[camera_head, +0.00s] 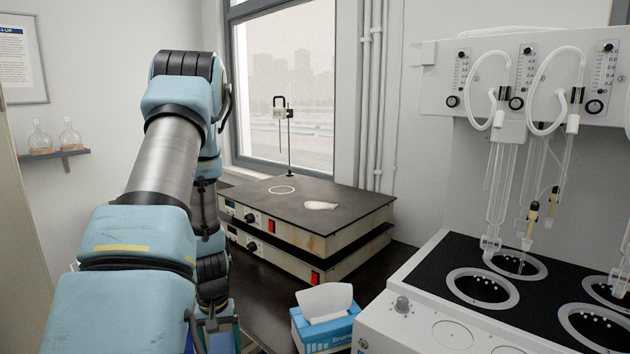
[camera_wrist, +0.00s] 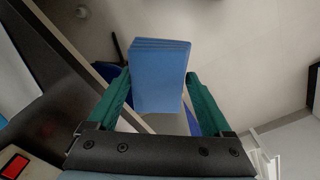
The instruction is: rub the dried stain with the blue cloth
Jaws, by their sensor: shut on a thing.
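The blue cloth (camera_wrist: 160,85), a folded stack of layers, stands between the green fingers of my gripper (camera_wrist: 158,76) in the wrist view. My gripper is shut on it. In the head view my arm hides most of the gripper, low at the left of the heating plates. A pale, irregular patch (camera_head: 320,205), which looks like the dried stain, lies on the dark top of the upper heating plate (camera_head: 345,215). The cloth is apart from the patch.
A thin rod stand (camera_head: 289,140) rises behind the stacked plates, and a white ring (camera_head: 282,190) marks their top. A tissue box (camera_head: 325,325) stands in front. The distiller (camera_head: 450,300) with glassware fills the right. A red switch (camera_wrist: 14,166) shows in the wrist view.

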